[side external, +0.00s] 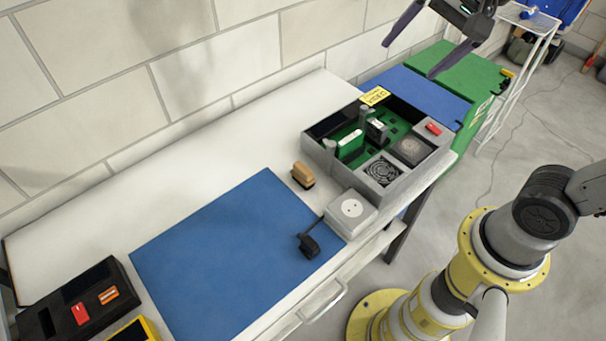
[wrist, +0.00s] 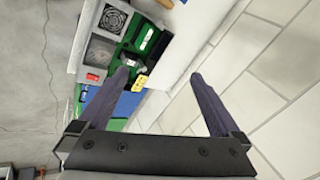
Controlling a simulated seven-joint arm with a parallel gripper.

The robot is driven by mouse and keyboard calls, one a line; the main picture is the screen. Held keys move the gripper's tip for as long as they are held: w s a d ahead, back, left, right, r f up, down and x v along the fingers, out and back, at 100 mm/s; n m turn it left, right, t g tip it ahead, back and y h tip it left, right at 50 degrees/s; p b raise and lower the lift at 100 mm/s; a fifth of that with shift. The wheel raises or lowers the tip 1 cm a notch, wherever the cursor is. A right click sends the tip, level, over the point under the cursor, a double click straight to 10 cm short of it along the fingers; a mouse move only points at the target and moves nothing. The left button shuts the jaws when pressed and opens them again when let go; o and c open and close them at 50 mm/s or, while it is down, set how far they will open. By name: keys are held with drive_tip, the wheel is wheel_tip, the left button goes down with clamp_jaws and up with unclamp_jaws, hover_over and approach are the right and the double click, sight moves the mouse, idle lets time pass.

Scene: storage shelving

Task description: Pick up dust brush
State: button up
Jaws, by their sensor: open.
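The dust brush (side external: 303,174), a small block with a tan wooden top and dark bristles, appears to stand on the white workbench between the blue mat and the grey open case in the side external view. I cannot pick it out with certainty in the wrist view. My gripper (side external: 409,60) is high at the top of the side external view, above the far end of the bench and well away from the brush. In the wrist view my gripper (wrist: 159,73) has its two dark fingers spread wide with nothing between them.
The grey case (side external: 403,185) holds a green board, a fan and upright parts. A white socket box (side external: 350,212) and black plug (side external: 310,246) sit near the brush. A blue mat (side external: 225,260) covers the bench front. A block wall (side external: 140,80) runs behind.

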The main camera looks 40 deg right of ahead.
drive_tip(key=w+a+f+m+g, duration=0.1)
drive_tip(key=w+a+f+m, duration=0.15)
drive_tip(key=w, duration=0.25)
drive_tip(key=w+a+f+m+g, duration=0.1)
drive_tip(key=w+f+m, duration=0.15)
drive_tip(key=w, duration=0.25)
drive_tip(key=g, duration=0.3)
hover_over(303, 168)
drive_tip(key=w+d, duration=0.1)
wheel_tip(303, 168, down, 15)
drive_tip(key=shift+g, duration=0.3)
drive_tip(key=f, duration=1.1)
drive_tip(key=shift+s+a, duration=0.35)
drive_tip(key=shift+s+a+f, duration=0.1)
drive_tip(key=shift+f, duration=2.9)
drive_tip(key=c, duration=1.2)
drive_tip(key=shift+r, duration=0.15)
